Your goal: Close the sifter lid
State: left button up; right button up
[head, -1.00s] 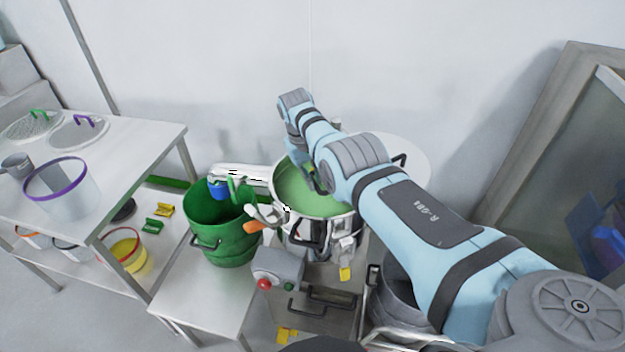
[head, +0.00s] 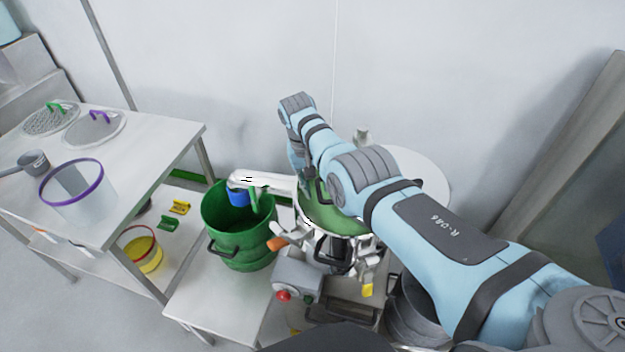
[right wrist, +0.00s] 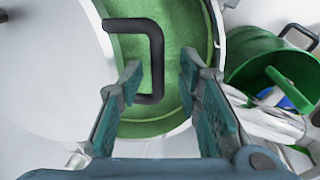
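The sifter (head: 340,218) is a round metal drum with a green inside, below my right forearm. Its lid (head: 434,172) is a pale disc, tilted open behind and to the right, partly hidden by my arm. In the right wrist view the lid (right wrist: 45,75) fills the left side, and a black U-shaped handle (right wrist: 153,55) at its edge stands out over the green inside. My right gripper (right wrist: 160,75) is open, its fingers either side of the handle's bar in the picture; I cannot tell whether they touch it. My left gripper is not in view.
A green bucket (head: 238,255) stands left of the sifter under a white spout (head: 268,182). A control box with a red button (head: 283,295) is in front. The table (head: 150,145) at left holds mesh discs and a purple-rimmed tub (head: 70,205). Clamps surround the sifter's rim.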

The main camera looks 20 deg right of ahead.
jog(key=shift+w+d, duration=0.1)
jog(key=shift+d, duration=0.05)
jog(key=shift+w+r, duration=0.1)
jog(key=shift+w, duration=0.1)
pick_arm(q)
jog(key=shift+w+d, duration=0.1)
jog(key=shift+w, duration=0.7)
pick_arm(e)
notch_tip(320, 180, up, 12)
jog(key=a, duration=0.2)
jog(key=shift+f, duration=0.25)
